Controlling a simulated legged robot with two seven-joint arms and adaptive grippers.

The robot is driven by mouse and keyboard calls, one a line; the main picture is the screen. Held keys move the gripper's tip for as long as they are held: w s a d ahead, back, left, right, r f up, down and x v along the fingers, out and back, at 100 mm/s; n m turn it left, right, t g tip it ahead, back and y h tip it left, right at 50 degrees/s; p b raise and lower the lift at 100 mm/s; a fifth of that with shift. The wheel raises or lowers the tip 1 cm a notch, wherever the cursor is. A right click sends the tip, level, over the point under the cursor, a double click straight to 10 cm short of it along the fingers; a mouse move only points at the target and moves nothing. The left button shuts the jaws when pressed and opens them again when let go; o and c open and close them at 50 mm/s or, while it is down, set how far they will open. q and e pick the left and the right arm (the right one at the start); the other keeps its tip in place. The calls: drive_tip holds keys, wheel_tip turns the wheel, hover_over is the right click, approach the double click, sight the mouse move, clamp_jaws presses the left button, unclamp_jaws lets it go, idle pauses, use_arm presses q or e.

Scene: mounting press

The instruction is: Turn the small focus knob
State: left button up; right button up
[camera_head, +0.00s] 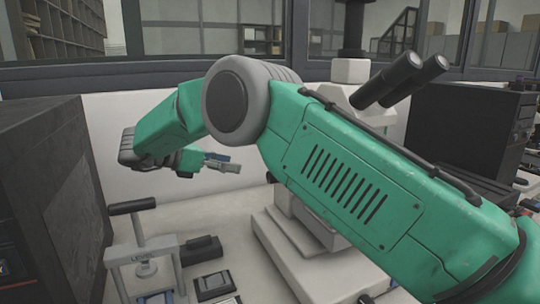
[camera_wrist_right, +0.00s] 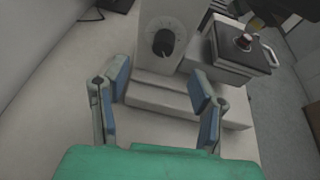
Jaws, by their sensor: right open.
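A dark round knob (camera_wrist_right: 163,42) with a pale mark sits on the light face of the microscope body in the right wrist view. The microscope (camera_head: 400,80) stands behind my right arm in the head view, its eyepieces and base showing. Its knob is hidden there. My right gripper (camera_head: 222,163) is open and empty, left of the microscope and above the bench. In the right wrist view the open fingers (camera_wrist_right: 158,78) spread either side below the knob, which lies beyond the fingertips, apart from them. My left gripper is not in view.
A small press with a black handle (camera_head: 132,207) stands at the front left, beside small dark trays (camera_head: 213,285). A large dark box (camera_head: 50,190) fills the left edge. A black computer case (camera_head: 450,120) stands right. The microscope's dark stage (camera_wrist_right: 240,52) lies right of the knob.

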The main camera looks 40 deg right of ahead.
sight(268, 176)
use_arm(q)
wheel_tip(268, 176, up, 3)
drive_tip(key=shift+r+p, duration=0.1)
drive_tip(key=shift+p, duration=1)
use_arm(e)
drive_tip(key=shift+m+y, duration=0.4)
drive_tip(key=shift+m, duration=0.2)
drive_tip(key=x, duration=1.3)
drive_tip(key=shift+s+a+f, duration=0.15)
drive_tip(key=shift+s+f, duration=0.1)
drive_tip(key=shift+f, duration=0.1)
